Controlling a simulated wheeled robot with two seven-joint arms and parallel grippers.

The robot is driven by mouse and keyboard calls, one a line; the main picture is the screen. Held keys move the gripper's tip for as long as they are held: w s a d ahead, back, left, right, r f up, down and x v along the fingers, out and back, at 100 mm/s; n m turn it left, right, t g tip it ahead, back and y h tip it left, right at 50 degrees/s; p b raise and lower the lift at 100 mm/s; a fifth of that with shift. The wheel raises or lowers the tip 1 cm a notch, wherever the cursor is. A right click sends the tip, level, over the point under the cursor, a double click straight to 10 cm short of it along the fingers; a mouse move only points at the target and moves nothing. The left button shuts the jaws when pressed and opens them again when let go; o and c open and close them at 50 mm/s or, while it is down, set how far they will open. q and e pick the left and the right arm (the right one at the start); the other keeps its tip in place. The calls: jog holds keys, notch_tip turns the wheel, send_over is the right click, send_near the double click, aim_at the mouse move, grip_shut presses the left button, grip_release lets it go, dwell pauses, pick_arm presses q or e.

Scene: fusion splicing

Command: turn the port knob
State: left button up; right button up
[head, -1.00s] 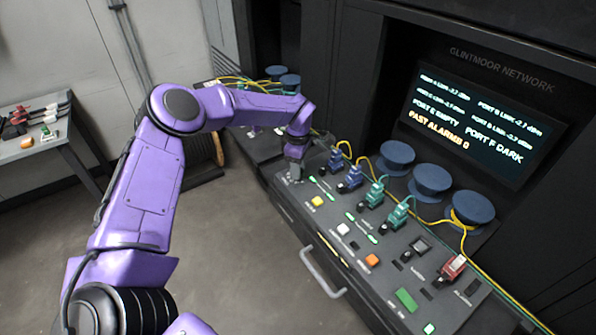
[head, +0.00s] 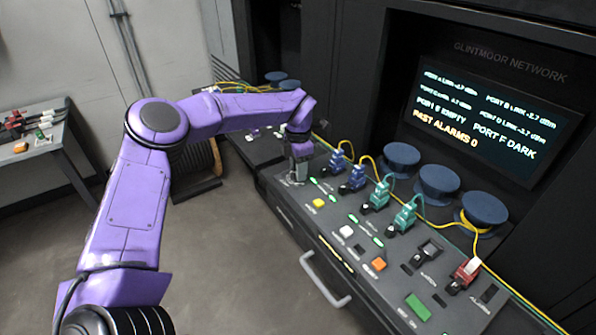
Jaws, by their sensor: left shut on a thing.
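My left gripper (head: 296,177) points down at the far left corner of the sloped control panel (head: 334,221). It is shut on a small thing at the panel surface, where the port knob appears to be. The knob itself is hidden by the fingers and too small to make out, so its angle cannot be told. My right gripper is not in view. The display screen (head: 484,115) above the panel shows port lines, with "PORT F DARK" and "PAST ALARMS 0".
Blue plugs (head: 355,178) and green plugs (head: 403,217) with cables stand close right of the gripper. A yellow button (head: 319,203) lies in front. Blue round spools (head: 437,181) line the back. A handle (head: 325,278) juts from the panel's front. A side table (head: 30,160) stands at left.

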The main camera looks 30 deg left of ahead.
pick_arm(q)
jog(key=shift+s+d+f+n, duration=0.1)
jog(key=shift+s+f+n, duration=0.05)
jog(key=shift+f+n, duration=0.15)
jog(key=o, duration=1)
jog(key=shift+o, duration=0.2)
jog(key=shift+r, duration=0.1)
jog(key=shift+w, duration=0.2)
jog(key=shift+r, duration=0.3)
notch_tip(320, 180, up, 10)
jog(key=b, duration=0.2)
